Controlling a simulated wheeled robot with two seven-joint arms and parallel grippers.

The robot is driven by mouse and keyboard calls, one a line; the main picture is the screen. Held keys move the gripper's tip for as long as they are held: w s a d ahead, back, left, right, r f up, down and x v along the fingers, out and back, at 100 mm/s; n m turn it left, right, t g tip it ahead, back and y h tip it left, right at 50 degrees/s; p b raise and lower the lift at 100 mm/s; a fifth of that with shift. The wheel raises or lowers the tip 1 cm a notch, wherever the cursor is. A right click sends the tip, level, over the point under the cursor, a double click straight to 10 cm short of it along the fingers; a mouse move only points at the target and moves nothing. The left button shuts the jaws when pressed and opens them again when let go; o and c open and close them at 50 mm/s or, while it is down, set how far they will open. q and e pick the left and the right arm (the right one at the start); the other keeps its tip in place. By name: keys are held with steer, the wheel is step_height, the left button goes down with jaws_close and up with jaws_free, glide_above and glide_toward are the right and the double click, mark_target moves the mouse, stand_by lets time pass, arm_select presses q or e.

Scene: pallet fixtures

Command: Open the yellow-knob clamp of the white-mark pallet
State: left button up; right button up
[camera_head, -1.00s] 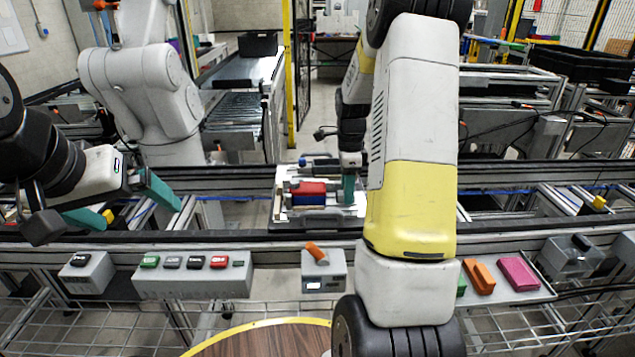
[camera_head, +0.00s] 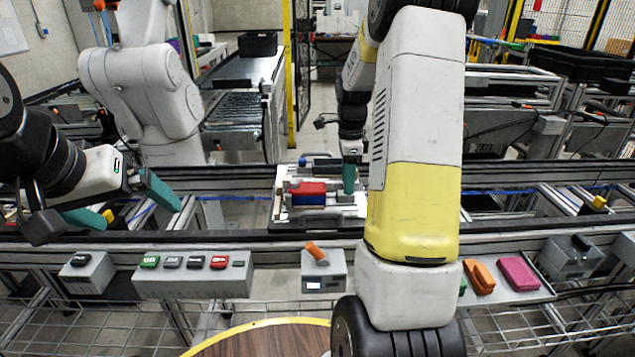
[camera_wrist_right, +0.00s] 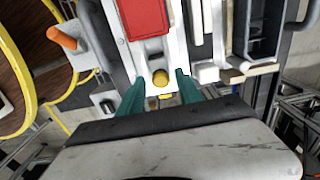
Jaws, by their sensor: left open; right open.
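The white-mark pallet (camera_head: 277,208) sits on the conveyor rail in the middle of the head view, carrying a red block (camera_head: 309,188) over a blue one. In the right wrist view the red block (camera_wrist_right: 145,18) lies at the top. The yellow knob (camera_wrist_right: 161,78) of the clamp shows just below it, between the teal fingertips of my right gripper (camera_wrist_right: 158,80). These fingers are open, with a gap on both sides of the knob. In the head view my right gripper (camera_head: 349,178) is at the pallet's right side, partly hidden by my arm. My left gripper (camera_head: 135,203) is open and empty, far left.
A blue knob (camera_head: 303,161) stands at the pallet's back edge. Button boxes (camera_head: 193,275) and a box with an orange switch (camera_head: 323,270) line the front rail. Orange and pink pieces (camera_head: 518,273) lie at the right. A round wooden table (camera_head: 265,342) is nearest.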

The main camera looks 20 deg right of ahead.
steer(key=shift+r, duration=2.35)
